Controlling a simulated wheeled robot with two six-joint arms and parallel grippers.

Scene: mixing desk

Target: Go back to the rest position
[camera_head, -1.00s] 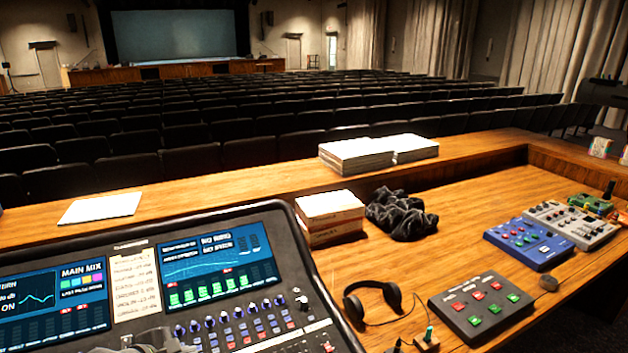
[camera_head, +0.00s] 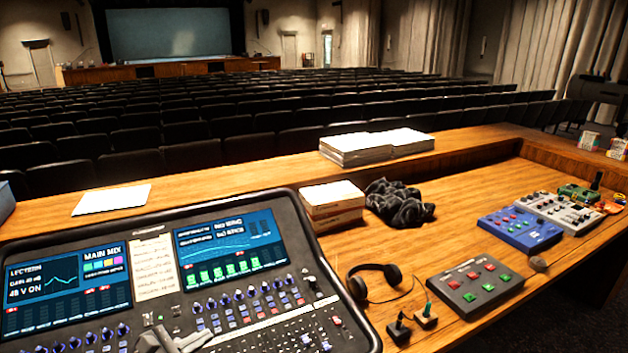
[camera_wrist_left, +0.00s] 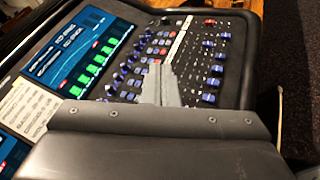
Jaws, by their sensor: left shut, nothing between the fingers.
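My left gripper (camera_head: 178,341) is at the bottom edge of the head view, over the lower part of the mixing console (camera_head: 285,207). It is shut and empty. In the left wrist view the closed grey fingers (camera_wrist_left: 167,84) are in front of the console's knobs and faders, and I cannot tell how high above them. The dark wrist housing hides the lower part of that view. My right gripper is in neither view.
The wooden desk holds a white box (camera_head: 333,202), a black cloth bundle (camera_head: 399,204), headphones (camera_head: 374,272), a button box (camera_head: 474,287), a blue pedal unit (camera_head: 520,232) and a small mixer (camera_head: 565,211). Paper stacks (camera_head: 376,146) lie on the ledge. Seat rows stand beyond.

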